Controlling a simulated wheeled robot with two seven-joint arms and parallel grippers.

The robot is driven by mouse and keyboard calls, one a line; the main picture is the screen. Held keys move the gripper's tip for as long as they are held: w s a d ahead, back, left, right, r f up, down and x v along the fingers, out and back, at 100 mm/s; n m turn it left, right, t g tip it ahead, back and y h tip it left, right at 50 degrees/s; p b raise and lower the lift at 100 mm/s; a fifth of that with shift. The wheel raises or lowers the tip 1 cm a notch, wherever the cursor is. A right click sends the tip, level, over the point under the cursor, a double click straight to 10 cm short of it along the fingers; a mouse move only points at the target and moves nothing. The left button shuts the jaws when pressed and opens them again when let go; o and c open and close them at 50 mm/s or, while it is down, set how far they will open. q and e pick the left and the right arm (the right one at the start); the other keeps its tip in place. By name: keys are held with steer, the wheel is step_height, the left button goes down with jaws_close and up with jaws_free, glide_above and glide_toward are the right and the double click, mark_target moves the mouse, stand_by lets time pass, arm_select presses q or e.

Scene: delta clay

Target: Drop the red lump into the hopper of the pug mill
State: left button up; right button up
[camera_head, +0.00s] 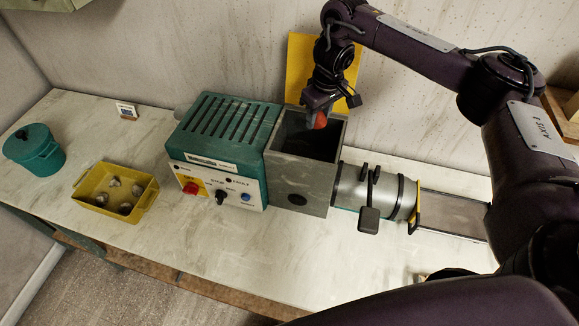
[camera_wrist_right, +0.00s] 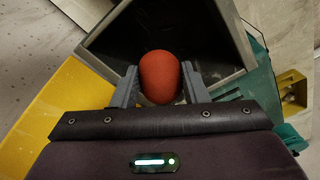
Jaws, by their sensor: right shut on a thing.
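The red lump (camera_head: 320,120) is held between the fingers of my right gripper (camera_head: 318,108), over the open hopper. In the right wrist view the rounded lump (camera_wrist_right: 160,78) sits between the two grey fingertips of the right gripper (camera_wrist_right: 160,85), with the dark hopper interior beyond it. The hopper (camera_head: 296,186) is a grey open-topped box on the pug mill (camera_head: 222,130), beside its green motor housing. The hopper's rim also shows in the right wrist view (camera_wrist_right: 228,30). My left gripper is not in view.
A yellow panel (camera_head: 298,65) stands behind the hopper. A metal barrel (camera_head: 376,190) leads right to a flat tray (camera_head: 450,212). A yellow tray (camera_head: 90,200) with several grey lumps and a green lidded pot (camera_head: 36,152) stand at left. The counter front is mostly clear.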

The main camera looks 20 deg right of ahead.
mark_target(317, 128)
steer(key=f+b, duration=0.3)
steer(key=f, duration=0.1)
steer(key=shift+w+a+f+b, duration=0.1)
steer(key=shift+w+f+b, duration=0.1)
steer(key=shift+f+b, duration=0.3)
steer(key=shift+b, duration=0.15)
steer(key=shift+s, duration=0.1)
steer(key=o, duration=1.1)
steer(key=shift+o, duration=0.2)
steer(key=shift+s+r+p, duration=0.2)
steer(key=shift+r+p, duration=0.3)
steer(key=shift+r, duration=1.5)
steer(key=shift+s+r+p, duration=0.2)
steer(key=shift+r+p, duration=0.25)
steer(key=shift+r, duration=1.55)
steer(key=shift+f, duration=0.1)
